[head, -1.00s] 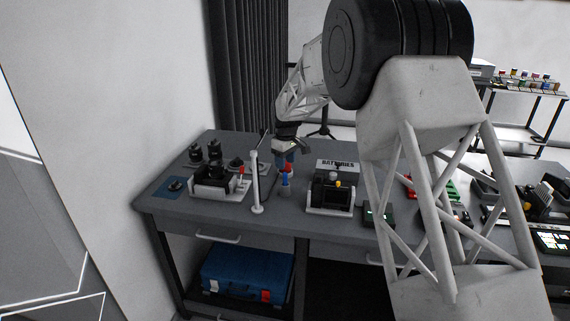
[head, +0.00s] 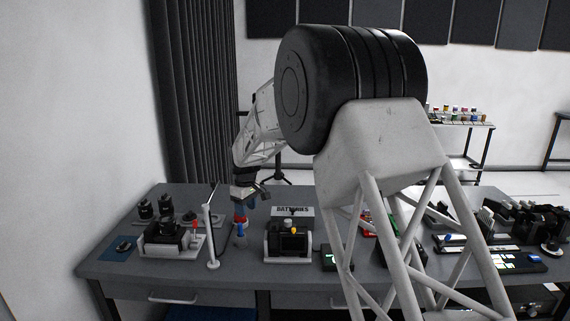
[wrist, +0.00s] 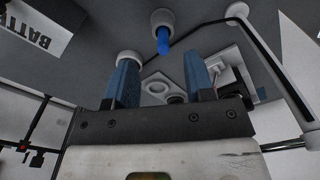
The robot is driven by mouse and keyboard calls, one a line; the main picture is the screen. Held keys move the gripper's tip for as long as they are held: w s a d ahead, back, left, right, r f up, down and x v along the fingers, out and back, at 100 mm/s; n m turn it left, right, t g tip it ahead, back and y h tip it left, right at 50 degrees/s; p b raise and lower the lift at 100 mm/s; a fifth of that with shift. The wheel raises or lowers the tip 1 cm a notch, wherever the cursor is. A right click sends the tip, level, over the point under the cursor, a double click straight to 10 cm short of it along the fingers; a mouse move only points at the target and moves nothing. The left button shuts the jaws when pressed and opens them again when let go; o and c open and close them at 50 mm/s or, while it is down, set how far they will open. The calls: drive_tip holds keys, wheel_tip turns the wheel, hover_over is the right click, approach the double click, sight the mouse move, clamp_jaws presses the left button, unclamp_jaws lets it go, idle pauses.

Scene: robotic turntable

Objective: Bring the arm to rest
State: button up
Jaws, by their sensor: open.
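My arm reaches over the grey desk (head: 190,279) in the head view. My gripper (head: 252,203) is above the desk, just over and slightly right of a small upright red and blue item (head: 240,229). In the wrist view my gripper (wrist: 162,82) shows two blue fingers spread apart, with nothing between them.
A white post (head: 210,238) stands left of the red and blue item. A black device on a white stand (head: 287,240) and a "BATTERIES" box (head: 292,211) are to the right. Black devices (head: 165,236) fill the desk's left end. A dark curtain (head: 190,95) hangs behind.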

drive_tip(key=s+d+r+m, duration=0.2)
drive_tip(key=s+d+r, duration=0.3)
drive_tip(key=s+d, duration=0.3)
drive_tip(key=s+d+r+m+t, duration=0.1)
drive_tip(key=s+d+r+m, duration=0.1)
drive_tip(key=s+d+r, duration=0.45)
drive_tip(key=s+d+r+m, duration=0.2)
drive_tip(key=s+d+r, duration=0.2)
drive_tip(key=s+d, duration=0.6)
drive_tip(key=s+d+f+m, duration=0.1)
drive_tip(key=s+d+m, duration=0.1)
drive_tip(key=s, duration=0.8)
drive_tip(key=s+d+f+m+t, duration=0.1)
drive_tip(key=s+d, duration=0.3)
drive_tip(key=s, duration=0.6)
drive_tip(key=s+d+f+m, duration=0.2)
drive_tip(key=s+d+m, duration=0.1)
drive_tip(key=s, duration=0.7)
drive_tip(key=shift+s+d+f+h, duration=0.25)
drive_tip(key=shift+s+d+h, duration=0.05)
drive_tip(key=shift+d, duration=0.15)
